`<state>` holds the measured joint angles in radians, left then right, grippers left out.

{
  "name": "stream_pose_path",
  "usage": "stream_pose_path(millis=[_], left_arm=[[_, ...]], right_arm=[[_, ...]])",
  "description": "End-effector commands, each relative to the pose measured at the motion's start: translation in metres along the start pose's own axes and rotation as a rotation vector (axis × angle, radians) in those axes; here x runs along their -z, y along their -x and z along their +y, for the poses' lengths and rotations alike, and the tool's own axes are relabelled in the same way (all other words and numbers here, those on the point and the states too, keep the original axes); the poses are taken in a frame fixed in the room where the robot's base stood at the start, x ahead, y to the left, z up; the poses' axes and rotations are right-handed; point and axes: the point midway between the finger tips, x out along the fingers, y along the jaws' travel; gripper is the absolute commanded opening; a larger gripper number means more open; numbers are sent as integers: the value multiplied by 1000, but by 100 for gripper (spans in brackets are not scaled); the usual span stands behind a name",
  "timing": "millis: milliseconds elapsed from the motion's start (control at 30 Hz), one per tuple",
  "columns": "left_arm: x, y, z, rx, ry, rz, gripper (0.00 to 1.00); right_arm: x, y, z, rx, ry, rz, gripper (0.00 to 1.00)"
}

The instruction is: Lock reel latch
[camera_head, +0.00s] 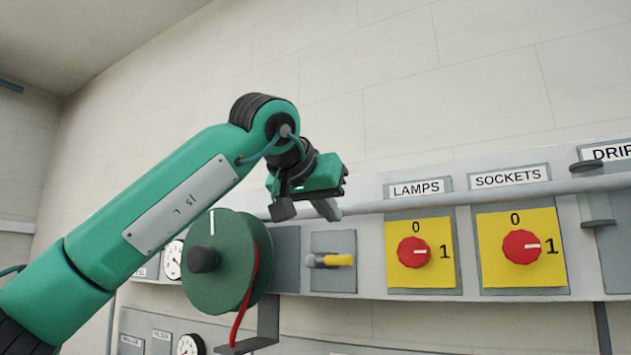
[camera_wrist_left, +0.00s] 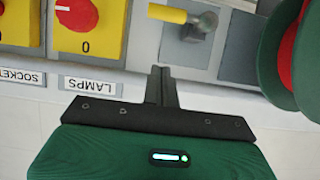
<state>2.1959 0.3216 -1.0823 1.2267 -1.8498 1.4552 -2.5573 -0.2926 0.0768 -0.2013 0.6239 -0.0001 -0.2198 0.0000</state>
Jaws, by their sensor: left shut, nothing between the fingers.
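The reel (camera_head: 228,262) is a green disc with a black knob and a red hose or cable, mounted on the panel at centre left in the head view. Its edge also shows at the right of the left wrist view (camera_wrist_left: 285,55). The latch (camera_head: 331,260), a lever with a yellow handle, sits on a grey plate right of the reel, its handle pointing right. It also shows at the top of the left wrist view (camera_wrist_left: 172,14). My left gripper (camera_head: 328,210) is shut and empty, above the latch and apart from it. My right gripper is not in view.
Red rotary knobs on yellow plates, labelled LAMPS (camera_head: 414,251) and SOCKETS (camera_head: 521,247), stand right of the latch. A grey rail (camera_head: 450,200) runs along the panel above them. Gauges (camera_head: 190,344) lie at the lower left. The wall above the panel is bare.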

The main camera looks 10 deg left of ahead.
Motion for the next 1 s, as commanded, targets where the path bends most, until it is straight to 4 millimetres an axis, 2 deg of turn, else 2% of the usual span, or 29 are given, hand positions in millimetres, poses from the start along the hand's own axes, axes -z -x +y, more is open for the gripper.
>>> stream_pose_path(millis=[33,100,300,500,1000], left_arm=[[3,-11,0,-1,0,-4,0],[0,-24,0,-1,0,-3,0],[-24,-26,0,-1,-2,-1,0],[-36,-29,0,-1,-1,0,0],[-40,-29,1,-1,-1,1,0]], right_arm=[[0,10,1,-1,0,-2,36],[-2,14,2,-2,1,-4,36],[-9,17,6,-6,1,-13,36],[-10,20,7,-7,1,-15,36],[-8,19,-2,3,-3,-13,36]])
